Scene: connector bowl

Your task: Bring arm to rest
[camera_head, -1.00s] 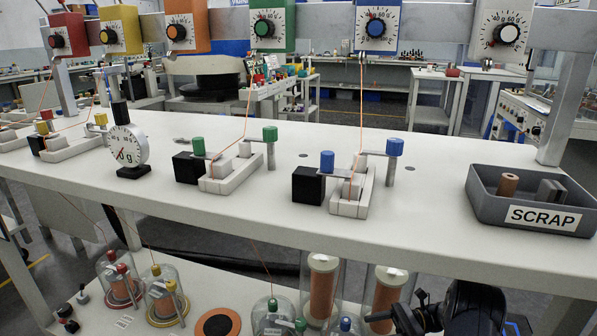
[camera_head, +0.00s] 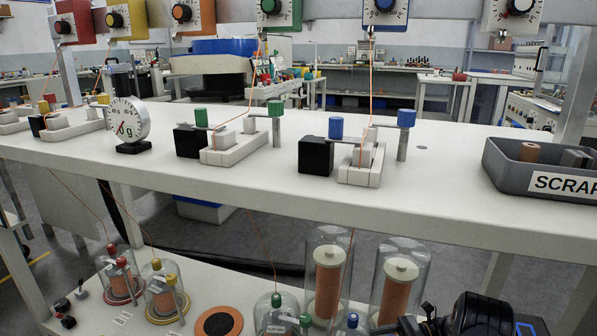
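My arm (camera_head: 485,316) shows as a dark, jointed part at the bottom edge, right of centre, in front of the lower shelf. My gripper (camera_head: 425,325) appears only as small dark parts beside it, cut off by the bottom edge. I cannot make out its fingertips, whether it is open or shut, or anything held in it.
The white bench (camera_head: 270,190) spans the view, with a grey SCRAP bin (camera_head: 540,183) at right and a round dial gauge (camera_head: 129,122) at left. Glass jars with copper coils (camera_head: 328,285) stand on the lower shelf near my arm. Coloured dial boxes (camera_head: 392,10) hang above.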

